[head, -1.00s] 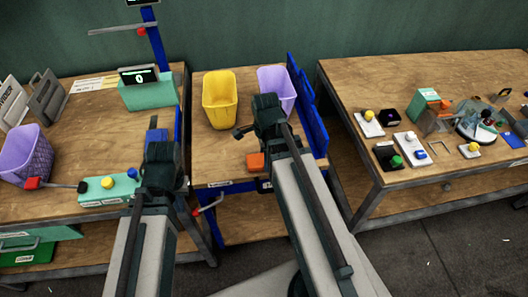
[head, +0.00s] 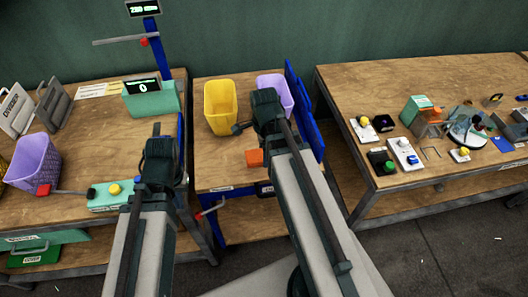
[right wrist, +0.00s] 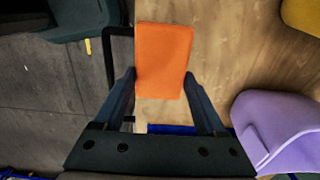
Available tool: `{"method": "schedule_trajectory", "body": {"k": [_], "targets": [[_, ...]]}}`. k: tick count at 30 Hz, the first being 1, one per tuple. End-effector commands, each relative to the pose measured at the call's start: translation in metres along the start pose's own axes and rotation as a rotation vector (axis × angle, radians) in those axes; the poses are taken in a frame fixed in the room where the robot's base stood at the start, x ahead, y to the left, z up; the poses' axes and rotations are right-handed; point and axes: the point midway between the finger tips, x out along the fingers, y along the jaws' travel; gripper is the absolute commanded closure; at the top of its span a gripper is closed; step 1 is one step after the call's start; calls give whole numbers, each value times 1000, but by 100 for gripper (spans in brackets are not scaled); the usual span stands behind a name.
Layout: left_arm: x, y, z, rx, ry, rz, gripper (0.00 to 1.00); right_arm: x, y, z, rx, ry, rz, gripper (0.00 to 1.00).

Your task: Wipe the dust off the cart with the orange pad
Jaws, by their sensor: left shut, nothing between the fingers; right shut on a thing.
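The orange pad (head: 254,157) shows over the front part of the cart's wooden top (head: 213,172) in the head view. In the right wrist view the pad (right wrist: 163,55) sits between the two fingers of my right gripper (right wrist: 160,78), which is shut on it. The pad is over the wood near the cart's edge; I cannot tell whether it touches the surface. My right wrist hides part of the cart top. My left gripper (head: 157,132) is shut and empty, over the left bench's right edge. I cannot make out dust on the cart.
A yellow bin (head: 219,110) and a purple bin (head: 273,88) stand at the cart's back. A blue panel (head: 303,110) rises along its right side. The left bench (head: 90,110) and right bench (head: 350,85), holding several small devices, flank the cart.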

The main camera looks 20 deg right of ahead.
Motion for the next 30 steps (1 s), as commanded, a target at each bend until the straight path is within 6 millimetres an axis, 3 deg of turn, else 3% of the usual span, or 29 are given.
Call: {"method": "schedule_trajectory", "body": {"k": [11,22,30], "targets": [[-4,0,0,0,0,0,100,-4,0,0,0,0,0,87],[-33,-3,2,0,0,0,100,-33,0,0,0,0,0,87],[-32,-3,2,0,0,0,100,-32,0,0,0,0,0,87]]}}
